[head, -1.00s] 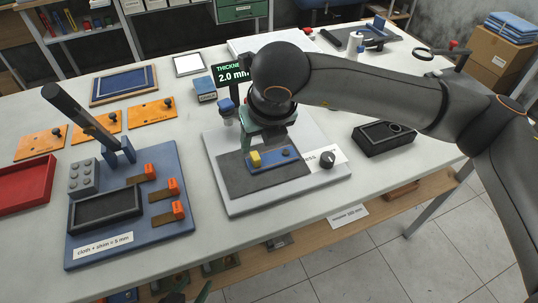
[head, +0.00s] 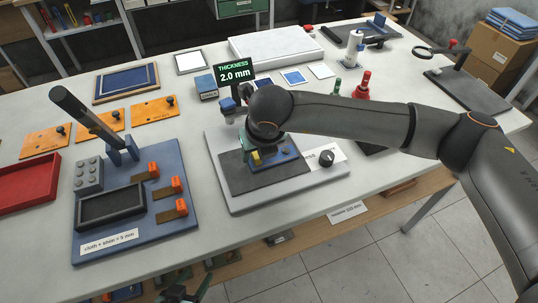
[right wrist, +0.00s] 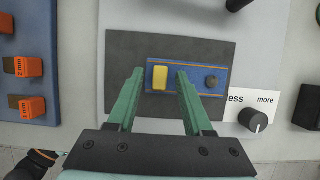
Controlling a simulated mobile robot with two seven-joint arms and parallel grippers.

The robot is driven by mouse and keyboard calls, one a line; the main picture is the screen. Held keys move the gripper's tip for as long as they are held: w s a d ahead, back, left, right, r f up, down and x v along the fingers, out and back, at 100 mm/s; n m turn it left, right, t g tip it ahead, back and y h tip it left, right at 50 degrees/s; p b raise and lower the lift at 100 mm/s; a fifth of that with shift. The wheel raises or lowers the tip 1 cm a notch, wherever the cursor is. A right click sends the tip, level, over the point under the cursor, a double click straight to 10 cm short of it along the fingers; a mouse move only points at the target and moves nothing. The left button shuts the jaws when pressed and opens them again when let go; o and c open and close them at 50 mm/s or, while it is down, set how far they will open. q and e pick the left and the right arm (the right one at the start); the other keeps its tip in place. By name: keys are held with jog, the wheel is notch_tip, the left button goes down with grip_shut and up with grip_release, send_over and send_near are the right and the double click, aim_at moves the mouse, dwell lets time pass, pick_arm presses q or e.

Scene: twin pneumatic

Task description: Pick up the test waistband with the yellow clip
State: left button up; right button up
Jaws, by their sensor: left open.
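The test waistband, a blue strip with thin orange edges (right wrist: 190,78), lies flat on a dark grey pad (right wrist: 125,50). Its yellow clip (right wrist: 160,77) is near the left end, and a dark round stud sits near its right end. In the head view the strip (head: 283,160) and the clip (head: 257,157) are partly covered by my right arm. My right gripper (right wrist: 161,74) is open, its two green fingers over the strip on either side of the clip, apart from it. My left gripper (head: 182,292) is low at the bottom edge, open.
The pad's light base has a dark knob (right wrist: 253,120) at its right. A thickness display (head: 235,75) reads 2.0 mm behind it. A red tray (head: 30,183) lies further left.

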grip_shut()
jog(key=shift+r, duration=0.15)
dwell(0.4)
